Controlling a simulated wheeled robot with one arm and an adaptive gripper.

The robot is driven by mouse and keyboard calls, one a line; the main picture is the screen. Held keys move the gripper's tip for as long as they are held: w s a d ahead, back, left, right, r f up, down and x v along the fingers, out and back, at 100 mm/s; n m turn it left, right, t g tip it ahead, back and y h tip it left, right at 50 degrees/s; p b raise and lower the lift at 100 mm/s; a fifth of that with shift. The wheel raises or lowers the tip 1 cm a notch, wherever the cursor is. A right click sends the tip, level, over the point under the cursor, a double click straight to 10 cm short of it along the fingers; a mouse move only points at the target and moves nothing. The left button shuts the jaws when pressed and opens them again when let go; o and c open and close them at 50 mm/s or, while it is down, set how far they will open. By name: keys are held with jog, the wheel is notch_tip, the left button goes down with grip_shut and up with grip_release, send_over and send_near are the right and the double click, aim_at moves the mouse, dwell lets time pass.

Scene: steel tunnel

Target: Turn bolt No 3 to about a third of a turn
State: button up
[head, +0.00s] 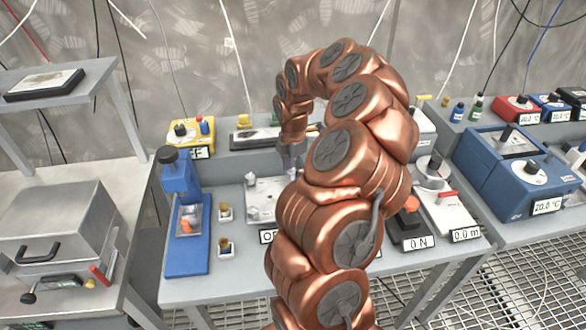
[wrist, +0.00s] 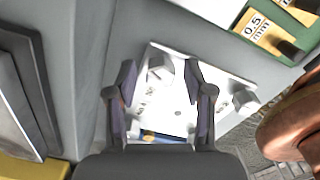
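A white plate (head: 262,208) with upright pale bolts lies on the grey bench, partly hidden behind my arm in the head view. In the wrist view the plate (wrist: 178,122) shows one bolt (wrist: 160,66) near its top edge and another bolt (wrist: 245,101) at its right. Small dark markings beside the bolts are too blurred to read, so I cannot tell which one is No 3. My gripper (wrist: 159,74) is open over the plate, its two fingers apart with the first bolt showing between the fingertips. In the head view my gripper (head: 290,155) is small and partly hidden.
A blue press-like device (head: 180,200) stands left of the plate, with two small blocks (head: 225,230) between. A yellow box (head: 192,133) is behind.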

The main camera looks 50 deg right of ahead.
grip_shut()
jog(key=shift+f+m+b, duration=0.1)
jog(key=shift+m+b, duration=0.3)
jog(key=shift+b, duration=0.15)
jog(key=shift+f+m+b, duration=0.15)
jog(key=shift+m+b, duration=0.45)
jog(key=shift+b, duration=0.15)
jog(key=m+b, duration=0.2)
jog(key=b, duration=0.1)
jog(key=m+b, duration=0.5)
jog(key=m, duration=0.1)
jog(key=m+b, duration=0.4)
jog(key=m, duration=0.1)
jog(key=m+b, duration=0.1)
jog(key=m, duration=0.2)
jog(key=m+b, duration=0.1)
jog(key=m, duration=0.1)
jog(key=shift+a+r+b, duration=0.15)
jog(key=shift+r+b, duration=0.1)
jog(key=shift+b, duration=0.05)
